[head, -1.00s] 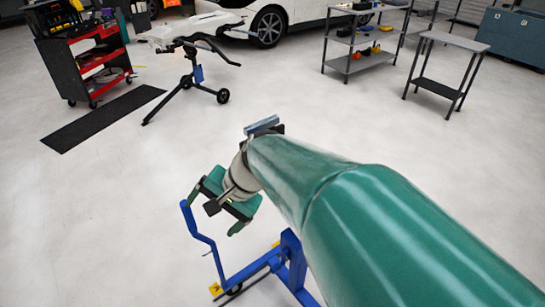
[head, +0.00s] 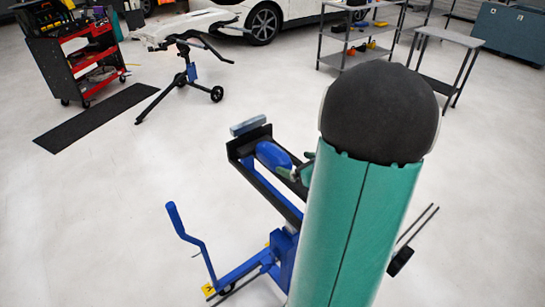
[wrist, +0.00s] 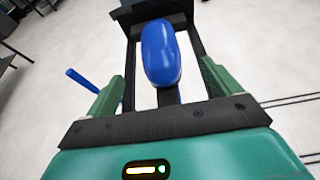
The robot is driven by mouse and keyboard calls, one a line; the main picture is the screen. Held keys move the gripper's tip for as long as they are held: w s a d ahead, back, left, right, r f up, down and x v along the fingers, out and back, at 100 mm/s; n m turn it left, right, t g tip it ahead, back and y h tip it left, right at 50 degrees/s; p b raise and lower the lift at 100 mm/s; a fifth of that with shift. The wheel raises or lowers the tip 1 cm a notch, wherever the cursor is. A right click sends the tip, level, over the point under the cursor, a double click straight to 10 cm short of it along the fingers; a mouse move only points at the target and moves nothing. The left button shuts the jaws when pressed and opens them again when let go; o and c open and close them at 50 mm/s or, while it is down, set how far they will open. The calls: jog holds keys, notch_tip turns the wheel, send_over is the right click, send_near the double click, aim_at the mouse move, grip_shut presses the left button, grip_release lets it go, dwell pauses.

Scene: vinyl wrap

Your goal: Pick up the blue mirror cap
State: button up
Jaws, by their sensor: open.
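The blue mirror cap (head: 272,155) rests on the black-railed top of a blue stand (head: 284,248). In the wrist view the rounded cap (wrist: 161,52) lies lengthwise ahead of my gripper (wrist: 163,70). The two green fingers are open, one on each side of the cap's line, with gaps to both. In the head view my gripper (head: 296,172) is just right of the cap, and my arm hides most of it. I cannot tell the exact distance between fingers and cap.
The stand has a grey padded end (head: 248,125) beyond the cap and a blue crank handle (head: 190,238) at its left. A tool cart (head: 75,55), a second stand (head: 190,75), shelves (head: 355,45) and a small table (head: 440,60) stand farther back.

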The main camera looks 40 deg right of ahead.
aim_at(282, 157)
jog(key=x, duration=0.9)
jog(key=shift+w, duration=0.4)
jog(key=shift+r, duration=0.1)
jog(key=shift+c, duration=0.4)
jog(key=c, duration=1.1)
